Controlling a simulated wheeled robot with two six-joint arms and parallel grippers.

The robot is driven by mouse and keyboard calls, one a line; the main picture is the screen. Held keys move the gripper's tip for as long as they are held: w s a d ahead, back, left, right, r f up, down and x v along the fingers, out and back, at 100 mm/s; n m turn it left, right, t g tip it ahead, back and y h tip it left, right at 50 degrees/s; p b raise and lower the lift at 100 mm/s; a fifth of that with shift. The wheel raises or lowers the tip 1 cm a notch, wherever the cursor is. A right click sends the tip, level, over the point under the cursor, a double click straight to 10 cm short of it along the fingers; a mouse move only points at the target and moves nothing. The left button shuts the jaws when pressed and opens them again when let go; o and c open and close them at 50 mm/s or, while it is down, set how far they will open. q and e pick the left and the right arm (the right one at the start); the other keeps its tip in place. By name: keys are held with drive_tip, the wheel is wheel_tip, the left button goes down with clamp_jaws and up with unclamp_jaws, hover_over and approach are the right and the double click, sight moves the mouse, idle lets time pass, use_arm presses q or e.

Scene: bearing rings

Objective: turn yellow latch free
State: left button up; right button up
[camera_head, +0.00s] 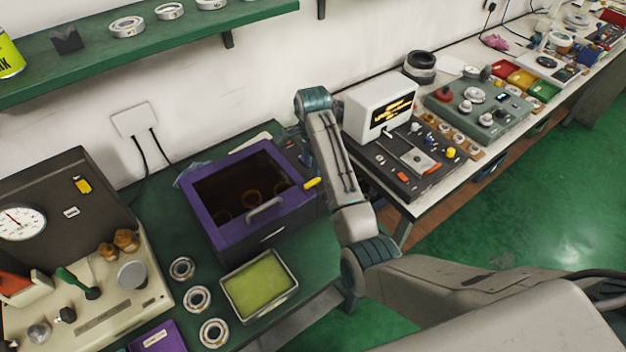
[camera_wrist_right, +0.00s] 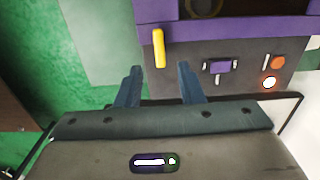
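The yellow latch (camera_head: 312,183) sticks out at the right side of a purple box (camera_head: 262,235) with a dark top window and a grey handle. In the right wrist view the yellow latch (camera_wrist_right: 159,48) stands roughly upright on the box's side. My right gripper (camera_wrist_right: 159,68) is open there, its two dark fingers apart. The latch lies in line with the gap, just beyond the fingertips, and I see no contact. In the head view my right arm reaches over to the box's right side, and its fingers are not clear. My left gripper is out of view.
A tray with a yellow-green surface (camera_head: 259,284) and bearing rings (camera_head: 197,299) lie in front. A white device (camera_head: 379,104) stands right of my arm.

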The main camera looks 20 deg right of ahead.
sight(313, 181)
wheel_tip(313, 181, down, 5)
drive_tip(key=shift+r+p, duration=0.1)
drive_tip(key=shift+p, duration=0.75)
drive_tip(key=shift+f, duration=0.6)
drive_tip(key=shift+c, duration=0.4)
clamp_jaws()
